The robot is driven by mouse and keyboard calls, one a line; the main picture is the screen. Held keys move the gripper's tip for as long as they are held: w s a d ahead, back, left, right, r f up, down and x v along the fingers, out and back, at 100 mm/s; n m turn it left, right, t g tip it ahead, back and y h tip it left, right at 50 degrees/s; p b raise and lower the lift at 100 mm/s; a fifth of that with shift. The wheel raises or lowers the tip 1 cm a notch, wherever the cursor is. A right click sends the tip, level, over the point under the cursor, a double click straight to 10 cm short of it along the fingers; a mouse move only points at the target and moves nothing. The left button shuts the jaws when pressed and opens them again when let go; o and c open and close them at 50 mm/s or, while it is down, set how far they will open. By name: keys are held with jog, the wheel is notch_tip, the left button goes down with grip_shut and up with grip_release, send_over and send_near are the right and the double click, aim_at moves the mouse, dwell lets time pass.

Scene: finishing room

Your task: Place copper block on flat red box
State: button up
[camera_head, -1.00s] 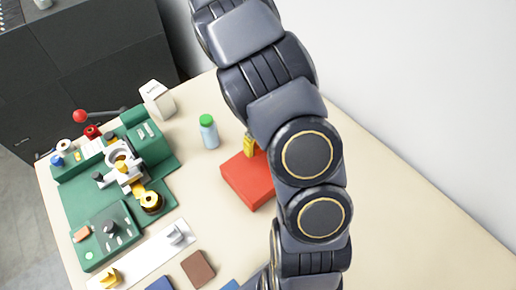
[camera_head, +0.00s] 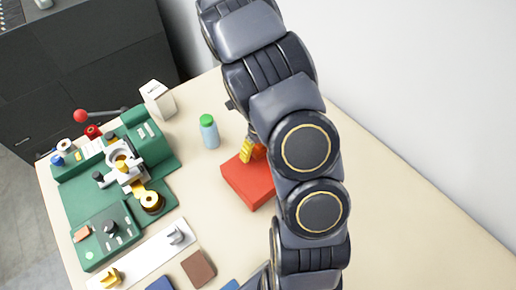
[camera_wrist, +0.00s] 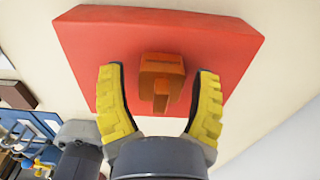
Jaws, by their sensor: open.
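The flat red box (camera_head: 250,182) lies on the table just left of my arm, and it fills the upper part of the wrist view (camera_wrist: 90,50). The copper block (camera_wrist: 162,68), orange-brown with a narrower part jutting toward my gripper, appears to rest on the box's top face, near its middle. In the head view the copper block (camera_head: 259,152) shows only partly, beside a yellow finger and my arm. My gripper (camera_wrist: 158,76) is open, with one yellow finger on each side of the block and a gap on both sides. The gripper also shows over the box's far part (camera_head: 250,151).
A bottle with a green cap (camera_head: 209,131) stands close behind the box at left. A green fixture (camera_head: 150,145) and a white box (camera_head: 157,98) are farther left. A brown slab (camera_head: 198,268) lies at the front. The table right of my arm is clear.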

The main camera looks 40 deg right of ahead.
notch_tip(320, 180, up, 12)
jog(key=shift+f, duration=0.15)
jog(key=s+a+r+n, duration=0.7)
jog(key=a+n, duration=0.4)
jog(key=n, duration=0.4)
jog(key=s+a+r+n, duration=0.2)
jog(key=s+n, duration=0.3)
jog(key=n, duration=0.5)
jog(key=s+a+r+n+g, duration=0.1)
jog(key=s+a+r+n, duration=0.2)
jog(key=s+n, duration=0.3)
jog(key=n, duration=0.5)
jog(key=shift+a+g, duration=0.3)
jog(key=shift+a, duration=0.1)
